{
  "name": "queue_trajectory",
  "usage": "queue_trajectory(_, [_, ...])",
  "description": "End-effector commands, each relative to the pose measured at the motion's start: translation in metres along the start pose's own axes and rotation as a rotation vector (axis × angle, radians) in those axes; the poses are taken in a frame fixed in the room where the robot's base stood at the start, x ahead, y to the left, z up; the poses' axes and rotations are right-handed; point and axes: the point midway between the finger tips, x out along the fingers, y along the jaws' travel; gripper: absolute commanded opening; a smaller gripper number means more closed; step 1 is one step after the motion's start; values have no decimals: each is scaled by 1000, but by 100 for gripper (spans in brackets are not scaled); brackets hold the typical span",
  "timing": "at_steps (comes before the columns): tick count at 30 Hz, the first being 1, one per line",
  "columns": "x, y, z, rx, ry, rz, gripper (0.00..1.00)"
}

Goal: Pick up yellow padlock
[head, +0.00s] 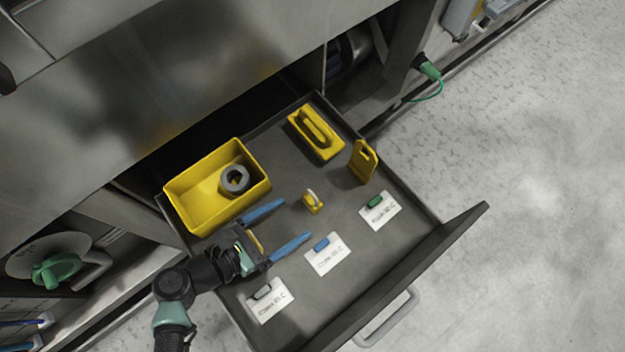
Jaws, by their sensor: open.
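The yellow padlock (312,203) lies in the open drawer, near its middle, with a pale shackle at its top. My gripper (297,220) has two blue fingers, spread apart and pointing right toward the padlock. One fingertip is above and left of the padlock in the picture, the other below it. The padlock appears just beyond the fingertips, and nothing shows between the fingers near their tips. I cannot tell the height of the fingers over the drawer floor.
A yellow bin (190,205) holds a dark ring (236,180). A yellow holder (316,133) and an upright yellow piece (363,161) stand at the drawer's far side. White tags with blue (328,254), green (380,211) and grey (269,301) clips lie along the front (420,270).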

Motion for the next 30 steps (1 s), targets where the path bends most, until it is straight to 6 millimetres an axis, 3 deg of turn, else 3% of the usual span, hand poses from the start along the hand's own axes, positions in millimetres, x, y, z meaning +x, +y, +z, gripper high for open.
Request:
queue_trajectory(18, [70, 8, 4, -3, -2, 1, 90])
queue_trajectory(26, [72, 8, 4, -3, 0, 3, 90])
queue_trajectory(30, [72, 8, 4, -3, 0, 3, 68])
